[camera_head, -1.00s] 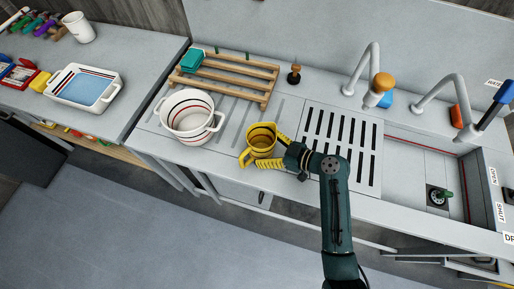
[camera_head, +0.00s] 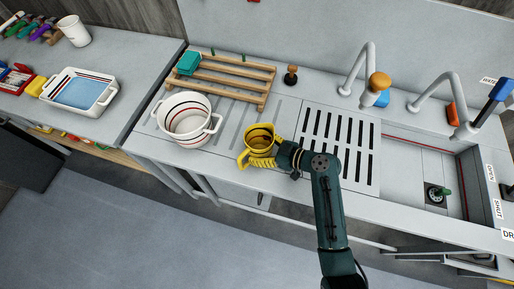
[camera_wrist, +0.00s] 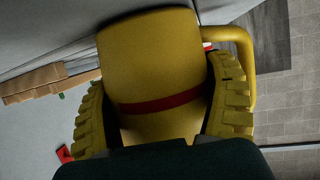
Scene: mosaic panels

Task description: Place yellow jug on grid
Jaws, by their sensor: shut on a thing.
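The yellow jug (camera_head: 259,137) is between the yellow fingers of my gripper (camera_head: 268,150), near the front edge of the counter, between the white pot and the slotted grid. In the wrist view the jug (camera_wrist: 155,60) fills the middle, with a red band and its handle at the right. My gripper's ribbed fingers (camera_wrist: 160,110) press on both sides of it. The jug looks upright; I cannot tell whether its base touches the counter. The slotted grid (camera_head: 298,157) lies flat to the right of the jug, with nothing on it.
A white pot (camera_head: 187,118) stands just left of the jug. A wooden rack (camera_head: 235,66) with a teal block (camera_head: 188,63) and a stopper (camera_head: 291,75) are behind. Two faucets (camera_head: 362,70) rise behind the grid and sink. The sink basin (camera_head: 410,150) opens to the right.

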